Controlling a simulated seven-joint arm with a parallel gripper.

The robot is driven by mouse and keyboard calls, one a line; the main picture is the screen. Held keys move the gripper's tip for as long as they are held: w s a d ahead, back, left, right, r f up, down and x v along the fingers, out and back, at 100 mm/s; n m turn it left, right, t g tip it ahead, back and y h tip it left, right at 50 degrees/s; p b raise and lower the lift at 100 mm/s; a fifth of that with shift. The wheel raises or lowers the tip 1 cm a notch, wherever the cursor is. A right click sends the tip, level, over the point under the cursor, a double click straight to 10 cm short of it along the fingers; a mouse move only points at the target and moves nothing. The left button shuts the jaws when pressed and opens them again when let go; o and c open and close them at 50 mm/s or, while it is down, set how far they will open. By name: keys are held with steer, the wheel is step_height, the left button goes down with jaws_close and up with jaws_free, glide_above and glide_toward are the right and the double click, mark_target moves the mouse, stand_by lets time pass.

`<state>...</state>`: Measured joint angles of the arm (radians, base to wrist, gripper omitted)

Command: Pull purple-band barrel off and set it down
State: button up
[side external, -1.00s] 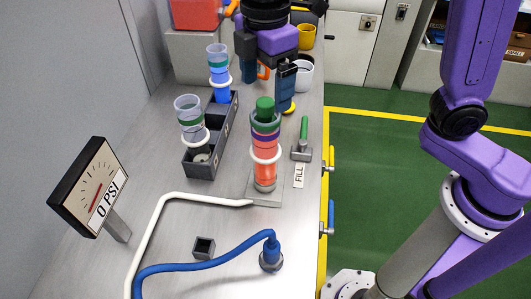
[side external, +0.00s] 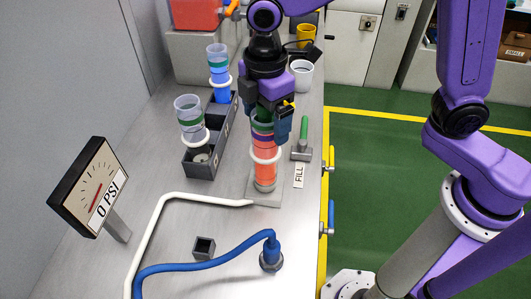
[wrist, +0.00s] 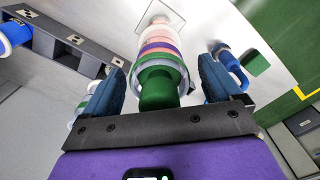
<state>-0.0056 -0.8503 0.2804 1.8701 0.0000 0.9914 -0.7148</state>
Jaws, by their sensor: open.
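The purple-band barrel (side external: 262,128) is a clear tube with a purple band near its top and reddish content. It stands upright on a grey base plate (side external: 262,199), with a white ring around it. A green cap or plunger (wrist: 157,90) shows at its top in the wrist view. My gripper (side external: 271,122) is over the top of this barrel in the side view, its fingers hiding the upper end. In the wrist view my gripper (wrist: 160,92) is open, with one blue finger on each side of the green top. No contact is clear.
A white hose (side external: 200,197) and blue hose (side external: 205,265) lie in front.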

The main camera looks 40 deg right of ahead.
steer(key=shift+c, duration=0.3)
steer(key=c, duration=1.5)
steer(key=shift+r, duration=1.85)
steer(key=shift+r, duration=1.9)
steer(key=shift+d, duration=0.1)
